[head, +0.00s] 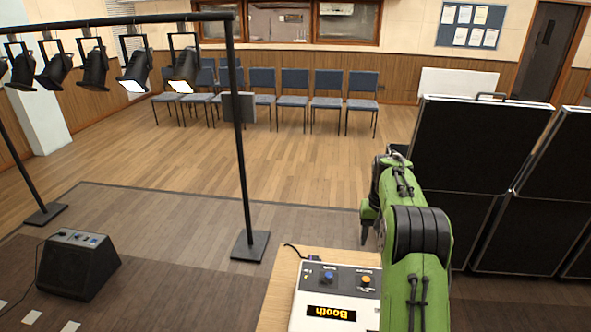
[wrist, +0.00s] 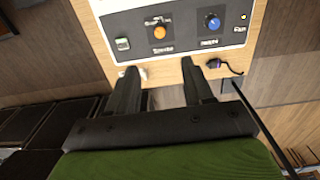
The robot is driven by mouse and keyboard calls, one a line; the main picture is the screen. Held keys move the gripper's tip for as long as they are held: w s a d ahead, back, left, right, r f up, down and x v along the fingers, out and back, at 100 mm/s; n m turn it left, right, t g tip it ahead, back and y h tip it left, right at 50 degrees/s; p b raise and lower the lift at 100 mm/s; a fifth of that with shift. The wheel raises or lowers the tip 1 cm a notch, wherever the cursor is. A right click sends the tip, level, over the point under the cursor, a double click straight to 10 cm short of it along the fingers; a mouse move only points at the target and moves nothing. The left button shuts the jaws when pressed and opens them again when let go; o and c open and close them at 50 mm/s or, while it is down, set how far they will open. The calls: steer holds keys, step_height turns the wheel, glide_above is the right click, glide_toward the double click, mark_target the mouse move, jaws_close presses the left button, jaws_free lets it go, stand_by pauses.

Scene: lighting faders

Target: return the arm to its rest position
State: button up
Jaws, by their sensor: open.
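My green arm reaches forward over the right side of a wooden table (head: 277,294) in the head view. My gripper (head: 367,232) hangs at its far end, pointing down, with one dark finger visible and the other hidden. In the wrist view my gripper (wrist: 158,72) has its two dark fingers spread apart with nothing between them. Just beyond the fingertips is a white-edged control box (head: 322,299), whose panel (wrist: 185,45) carries an orange knob (wrist: 159,32) and a blue knob (wrist: 211,22). The fingers appear apart from the knobs.
Black cases (head: 473,155) stand close to the right of my arm. A lighting stand (head: 240,150) with several lamps and a black floor speaker (head: 77,262) are to the left. Open floor lies ahead, before blue chairs (head: 328,92).

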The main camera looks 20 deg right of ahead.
steer(key=s+a+r+n+t, duration=0.2)
steer(key=s+a+r, duration=0.8)
steer(key=a+r, duration=0.35)
steer(key=s+a+f+n+t, duration=0.1)
steer(key=s+a, duration=0.3)
steer(key=s, duration=0.5)
steer(key=s+a+f+n+t, duration=0.1)
steer(key=s+a, duration=0.4)
steer(key=s, duration=0.5)
steer(key=shift+s+a+f+n+t, duration=0.2)
steer(key=shift+s+f+n+t, duration=0.25)
steer(key=shift+t, duration=0.35)
steer(key=shift+w+r, duration=0.1)
